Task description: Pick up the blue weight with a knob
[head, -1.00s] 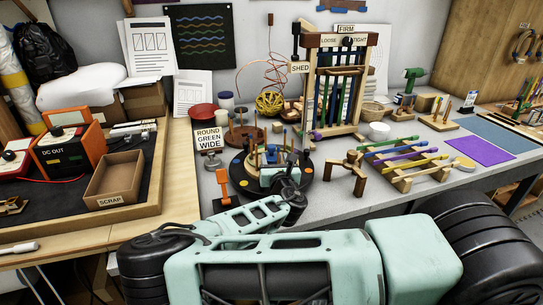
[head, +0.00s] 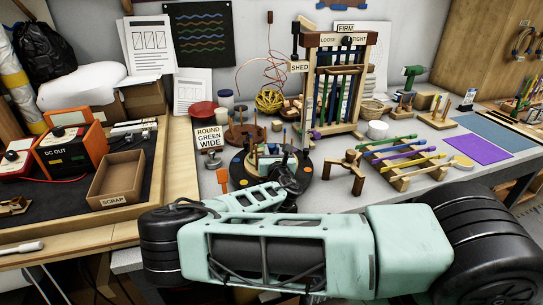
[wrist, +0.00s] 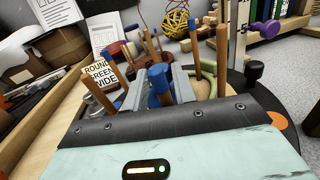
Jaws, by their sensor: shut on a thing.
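In the wrist view, my gripper (wrist: 158,76) has its two grey fingers on either side of a blue piece with a rounded top, the blue weight (wrist: 158,88). The fingers are shut on it. Its lower part is hidden by the gripper body, so I cannot tell whether it is clear of the surface. Brown upright pegs, several with blue tops, stand close around the fingers. In the head view, my gripper is over the dark round board (head: 310,172), and my arm hides much of the contact area.
The ROUND GREEN WIDE sign (head: 209,139) stands left of the board. A black knob (wrist: 254,72) is at right in the wrist view. A small wooden stand (head: 345,170) and a rack of coloured rods (head: 405,160) are to the right. The SCRAP box (head: 118,180) is at left.

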